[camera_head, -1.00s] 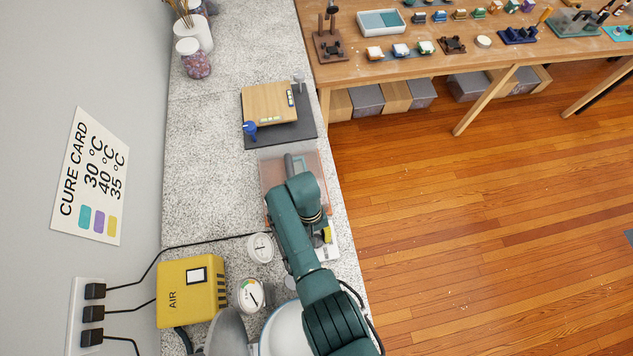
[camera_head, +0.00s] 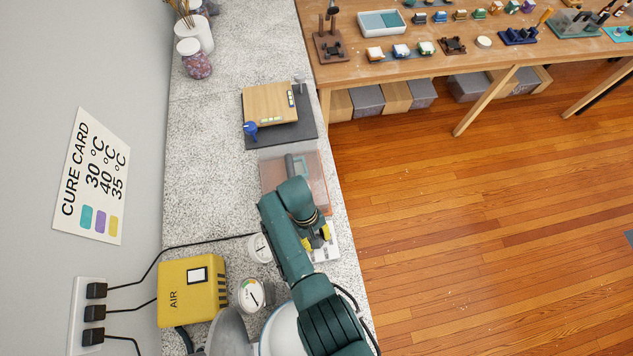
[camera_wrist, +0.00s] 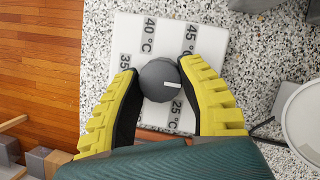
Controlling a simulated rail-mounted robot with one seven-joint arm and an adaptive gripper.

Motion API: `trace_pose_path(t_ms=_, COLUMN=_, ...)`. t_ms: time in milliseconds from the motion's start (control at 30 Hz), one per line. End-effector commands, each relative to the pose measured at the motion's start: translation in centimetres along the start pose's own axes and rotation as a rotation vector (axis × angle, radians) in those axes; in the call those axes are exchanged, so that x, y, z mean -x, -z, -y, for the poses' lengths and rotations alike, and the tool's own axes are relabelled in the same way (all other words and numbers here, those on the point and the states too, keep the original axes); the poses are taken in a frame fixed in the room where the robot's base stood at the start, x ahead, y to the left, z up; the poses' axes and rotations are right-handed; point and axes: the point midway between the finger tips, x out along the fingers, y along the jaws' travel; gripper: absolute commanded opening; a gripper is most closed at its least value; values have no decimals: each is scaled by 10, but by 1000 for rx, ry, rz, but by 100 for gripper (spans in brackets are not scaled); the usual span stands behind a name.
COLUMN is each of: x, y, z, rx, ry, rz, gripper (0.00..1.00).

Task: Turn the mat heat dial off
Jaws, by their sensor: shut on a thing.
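The mat heat dial (camera_wrist: 158,80) is a round dark grey knob with a white pointer mark. It sits on a white panel (camera_wrist: 126,40) printed 25, 35, 40 and 45 °C. The pointer faces right in the wrist view, on the side between the 45 and 25 labels. My gripper (camera_wrist: 160,72) has its yellow, black-padded fingers on both sides of the knob and is shut on it. In the head view my gripper (camera_head: 318,238) is low over the white panel (camera_head: 332,253), and my arm hides the dial.
A clear orange-tinted box (camera_head: 318,172) stands just beyond my wrist on the speckled counter. A white round gauge (camera_head: 259,247), another gauge (camera_head: 250,294) and a yellow AIR unit (camera_head: 190,290) stand to the left. The wooden floor lies to the right.

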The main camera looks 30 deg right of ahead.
Motion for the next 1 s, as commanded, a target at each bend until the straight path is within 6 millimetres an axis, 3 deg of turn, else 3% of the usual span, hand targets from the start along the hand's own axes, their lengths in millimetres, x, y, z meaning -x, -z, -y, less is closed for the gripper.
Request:
trace_pose_path(t_ms=33, x=-4, y=-1, z=0, rx=1, ry=2, rz=5, gripper=46)
trace_pose_path(t_ms=167, x=-3, y=-1, z=0, rx=0, ry=1, rz=4, gripper=69)
trace_pose_path(t_ms=533, x=7, y=1, z=0, rx=-1, ry=0, rz=-2, gripper=69)
trace_pose_path(t_ms=1000, x=108, y=0, z=0, rx=0, ry=1, rz=0, gripper=69)
